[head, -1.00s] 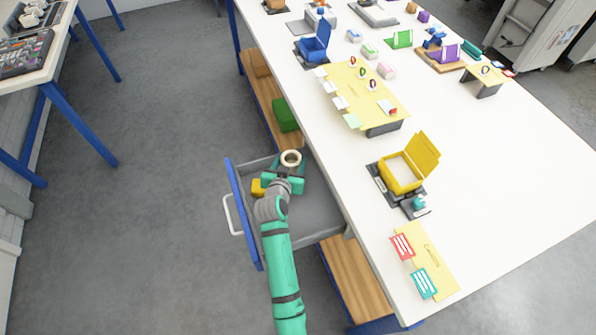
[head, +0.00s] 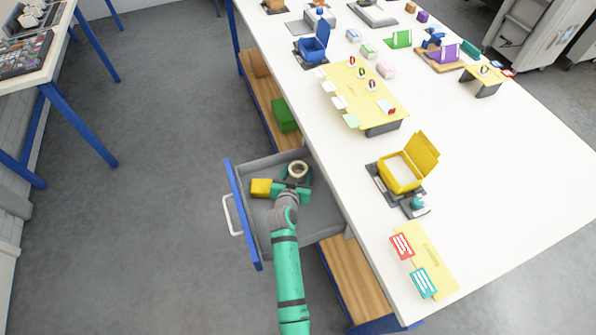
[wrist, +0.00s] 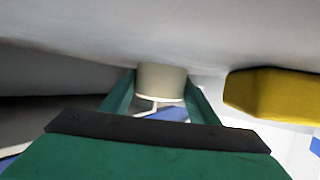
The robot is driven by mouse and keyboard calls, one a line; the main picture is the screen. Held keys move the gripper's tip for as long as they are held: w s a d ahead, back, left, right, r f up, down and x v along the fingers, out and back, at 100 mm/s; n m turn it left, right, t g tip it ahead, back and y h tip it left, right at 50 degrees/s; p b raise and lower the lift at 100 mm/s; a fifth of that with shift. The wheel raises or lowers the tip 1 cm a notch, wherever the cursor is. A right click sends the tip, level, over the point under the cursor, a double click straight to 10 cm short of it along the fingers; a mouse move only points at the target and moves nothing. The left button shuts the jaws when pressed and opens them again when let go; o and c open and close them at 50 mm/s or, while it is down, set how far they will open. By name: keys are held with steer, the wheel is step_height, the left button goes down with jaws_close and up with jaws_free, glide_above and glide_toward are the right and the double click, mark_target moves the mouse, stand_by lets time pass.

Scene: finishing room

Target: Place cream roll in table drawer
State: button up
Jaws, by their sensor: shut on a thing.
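The cream roll (head: 297,169) is a short ring-shaped roll with a hole in its middle. My gripper (head: 296,178) is shut on it inside the open table drawer. In the wrist view the cream roll (wrist: 162,82) sits between the two green fingers (wrist: 160,95). The drawer (head: 318,212) is grey inside with a blue front and a white handle, and is pulled out from under the white table. I cannot tell whether the roll touches the drawer's floor.
A yellow block (head: 261,188) lies in the drawer left of my gripper, and shows at the right of the wrist view (wrist: 275,93). The white table (head: 480,190) rises to the right. A green box (head: 286,115) stands on the wooden shelf below it.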

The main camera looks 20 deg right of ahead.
steer(key=o, duration=0.8)
steer(key=shift+c, duration=0.2)
steer(key=shift+r, duration=0.15)
steer(key=v, duration=0.7)
steer(key=shift+s+a+r, duration=0.1)
steer(key=shift+s+a, duration=0.05)
steer(key=shift+s, duration=0.05)
